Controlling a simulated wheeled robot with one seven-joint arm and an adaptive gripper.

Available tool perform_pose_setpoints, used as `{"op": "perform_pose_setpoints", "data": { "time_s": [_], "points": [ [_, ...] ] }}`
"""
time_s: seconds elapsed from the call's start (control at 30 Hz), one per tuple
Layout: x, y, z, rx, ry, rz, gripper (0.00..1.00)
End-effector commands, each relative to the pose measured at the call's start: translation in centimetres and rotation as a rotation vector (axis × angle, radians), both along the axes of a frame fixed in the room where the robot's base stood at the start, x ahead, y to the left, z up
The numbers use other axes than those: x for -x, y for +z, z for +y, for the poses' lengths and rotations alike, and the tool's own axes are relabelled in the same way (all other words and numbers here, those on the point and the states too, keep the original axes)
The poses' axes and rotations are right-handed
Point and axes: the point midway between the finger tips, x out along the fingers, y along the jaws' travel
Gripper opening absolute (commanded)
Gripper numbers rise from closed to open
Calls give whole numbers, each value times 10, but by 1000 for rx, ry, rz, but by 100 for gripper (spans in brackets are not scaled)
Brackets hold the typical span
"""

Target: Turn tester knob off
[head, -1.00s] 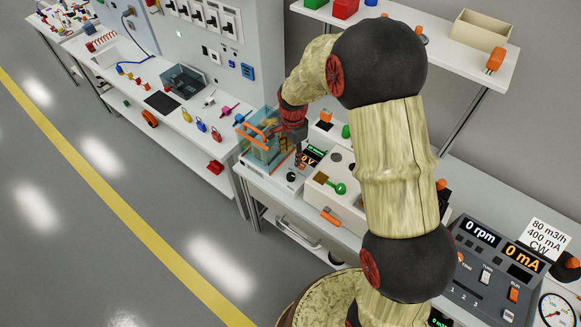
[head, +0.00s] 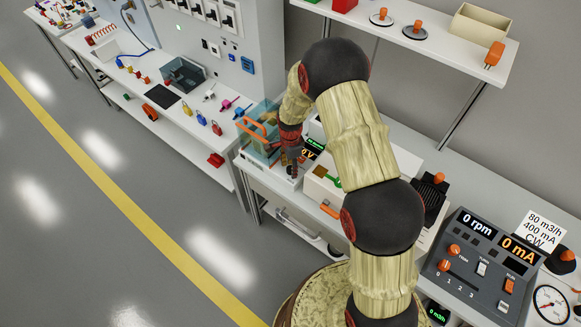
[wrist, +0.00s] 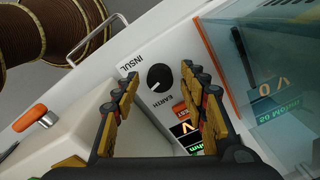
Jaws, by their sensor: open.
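The tester's round black knob (wrist: 159,77) sits on a white panel in the wrist view, with INSUL printed at its upper left and EARTH below right. A pale mark on the knob points to its lower left. My gripper (wrist: 160,84) is open, one finger on each side of the knob in the picture; I cannot tell whether they touch it. In the head view my gripper (head: 292,170) is low at the tester's front and covers the knob. The tester's lit display (wrist: 190,138) is partly hidden by the right finger.
A clear case with an orange handle (head: 251,128) stands left of the tester. A white box with an orange handle (head: 329,209) is to its right. A grey panel (head: 474,262) with displays is farther right. A shelf (head: 455,62) hangs above; the floor in front is open.

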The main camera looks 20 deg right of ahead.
Motion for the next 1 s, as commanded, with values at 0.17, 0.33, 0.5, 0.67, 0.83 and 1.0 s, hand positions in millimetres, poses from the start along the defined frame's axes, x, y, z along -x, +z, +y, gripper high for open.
{"op": "perform_pose_setpoints", "data": {
  "time_s": [0.17,0.33,0.5,0.67,0.83,1.0],
  "points": [
    [0,-2,0,0,0,-1,43],
    [0,-1,0,0,0,-1,40],
    [0,-1,0,0,0,-1,30],
    [0,-1,0,0,0,-1,21],
    [0,-1,0,0,0,-1,11],
    [0,-1,0,0,0,-1,2]
  ]
}}
